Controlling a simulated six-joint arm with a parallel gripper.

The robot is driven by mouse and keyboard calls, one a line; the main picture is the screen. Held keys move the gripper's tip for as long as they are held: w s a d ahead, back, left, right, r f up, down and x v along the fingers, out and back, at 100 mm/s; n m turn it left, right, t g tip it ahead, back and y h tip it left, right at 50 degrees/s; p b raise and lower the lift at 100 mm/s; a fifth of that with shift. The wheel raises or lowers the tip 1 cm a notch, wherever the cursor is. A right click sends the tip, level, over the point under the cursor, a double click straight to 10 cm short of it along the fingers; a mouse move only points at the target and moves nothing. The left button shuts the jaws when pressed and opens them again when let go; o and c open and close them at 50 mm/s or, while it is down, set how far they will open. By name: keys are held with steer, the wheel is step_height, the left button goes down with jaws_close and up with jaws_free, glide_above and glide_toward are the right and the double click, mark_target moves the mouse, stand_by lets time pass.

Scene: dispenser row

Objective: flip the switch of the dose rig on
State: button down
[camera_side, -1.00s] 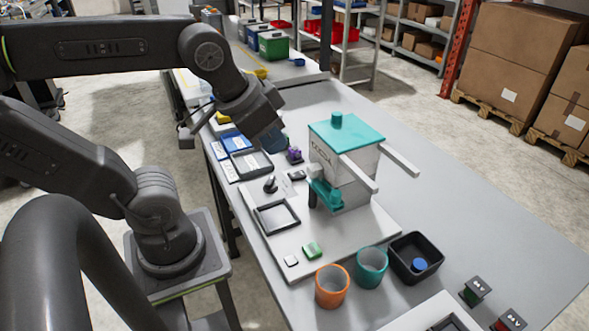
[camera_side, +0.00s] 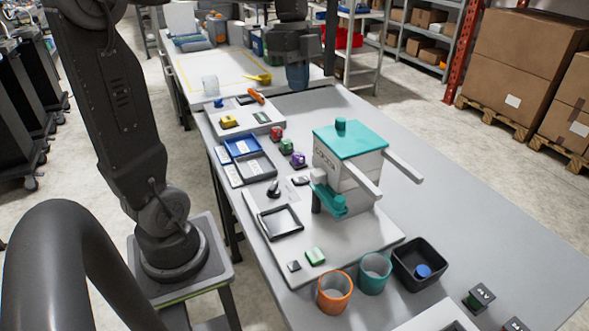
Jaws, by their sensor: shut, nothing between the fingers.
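The dose rig is a white base plate (camera_side: 365,240) bearing a white dispenser box with a teal lid (camera_side: 350,139); the lettering on its front is blurred. A small black lever switch (camera_side: 273,188) stands on the plate's left part, behind a dark square frame (camera_side: 281,222). Its lever points upward; I cannot tell whether it is on or off. A green button (camera_side: 315,256) and a small dark square piece (camera_side: 293,266) sit near the front. My gripper (camera_side: 297,82) is shut and empty, pointing down at the back, well away from the switch.
Orange (camera_side: 334,292) and teal (camera_side: 374,272) cups and a black bin (camera_side: 421,262) stand at the front right. Blue (camera_side: 242,147) and grey trays lie behind the plate, beside several small coloured pieces. Another plate (camera_side: 243,119) lies farther back.

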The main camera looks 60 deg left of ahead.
steer(key=w+a+f+m+h, duration=0.1)
steer(key=w+a+m, duration=0.1)
steer(key=a+m, duration=0.25)
glide_above(295, 181)
steer(key=w+a, duration=0.1)
steer(key=a, duration=0.3)
step_height(295, 181, down, 9)
steer(key=shift+w+d+f+n+g, duration=0.15)
steer(key=shift+d+f+n+g, duration=0.1)
steer(key=shift+f+g, duration=0.15)
steer(key=x, duration=1.2)
steer(key=shift+a+f, duration=0.15)
steer(key=shift+f, duration=0.2)
steer(key=shift+s+f, duration=0.25)
steer(key=shift+f, duration=0.3)
